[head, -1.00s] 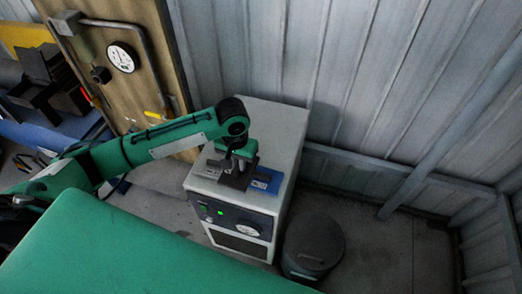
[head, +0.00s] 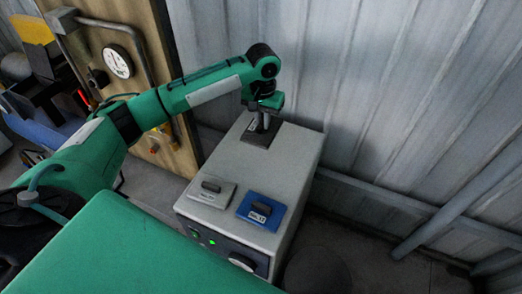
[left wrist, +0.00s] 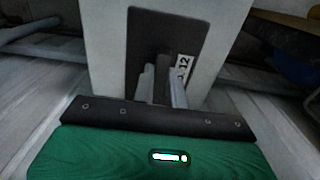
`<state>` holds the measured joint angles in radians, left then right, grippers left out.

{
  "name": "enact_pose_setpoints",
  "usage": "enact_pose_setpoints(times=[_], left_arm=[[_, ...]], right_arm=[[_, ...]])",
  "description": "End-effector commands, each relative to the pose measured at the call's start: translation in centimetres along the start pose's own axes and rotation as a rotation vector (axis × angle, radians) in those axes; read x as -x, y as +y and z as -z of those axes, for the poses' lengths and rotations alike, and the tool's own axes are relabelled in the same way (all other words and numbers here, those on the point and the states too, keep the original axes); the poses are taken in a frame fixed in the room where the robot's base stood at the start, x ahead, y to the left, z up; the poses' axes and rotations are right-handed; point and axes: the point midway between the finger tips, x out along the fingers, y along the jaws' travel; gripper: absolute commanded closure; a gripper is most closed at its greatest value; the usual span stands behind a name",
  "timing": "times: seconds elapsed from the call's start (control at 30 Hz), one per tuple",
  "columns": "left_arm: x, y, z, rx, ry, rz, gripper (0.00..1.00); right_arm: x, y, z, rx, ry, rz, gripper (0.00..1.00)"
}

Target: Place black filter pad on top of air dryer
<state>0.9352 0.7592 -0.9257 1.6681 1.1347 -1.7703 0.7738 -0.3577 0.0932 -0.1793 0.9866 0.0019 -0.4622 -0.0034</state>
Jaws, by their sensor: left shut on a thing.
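The air dryer (head: 285,168) is a light grey box with a control front, standing by the corrugated wall. The black filter pad (head: 251,138) is a flat dark square at the back of the dryer's top. It also shows in the left wrist view (left wrist: 143,30), with a white label reading about "12". My left gripper (head: 263,121) is over the pad, pointing down, and its fingers (left wrist: 163,88) are shut on the pad's raised grip. I cannot tell whether the pad touches the dryer top. My right gripper is out of view.
A whitish pad (head: 209,196) and a blue pad (head: 261,212), each with a dark grip, lie on the front of the dryer's top. A dark round bin (head: 318,272) stands right of the dryer. A wooden board with a gauge (head: 117,63) stands left.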

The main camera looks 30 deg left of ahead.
Motion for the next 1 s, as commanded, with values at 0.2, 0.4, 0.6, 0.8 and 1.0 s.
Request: enact_pose_setpoints(times=[0.2,0.4,0.6,0.8,1.0], left_arm=[[-5.5,0.0,-0.1,0.000,-0.002,0.001,1.00],[-7.7,0.1,0.0,-0.001,0.000,0.000,1.00],[-9.7,0.0,-0.1,0.000,-0.001,0.001,1.00],[-12.1,0.0,-0.1,0.000,0.000,0.000,1.00],[-12.1,0.0,-0.1,-0.001,0.001,0.000,1.00]], right_arm=[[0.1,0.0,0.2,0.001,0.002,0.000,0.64],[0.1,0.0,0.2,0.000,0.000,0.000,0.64],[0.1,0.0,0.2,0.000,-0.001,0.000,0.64],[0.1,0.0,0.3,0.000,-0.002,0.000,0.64],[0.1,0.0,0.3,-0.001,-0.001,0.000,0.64]])
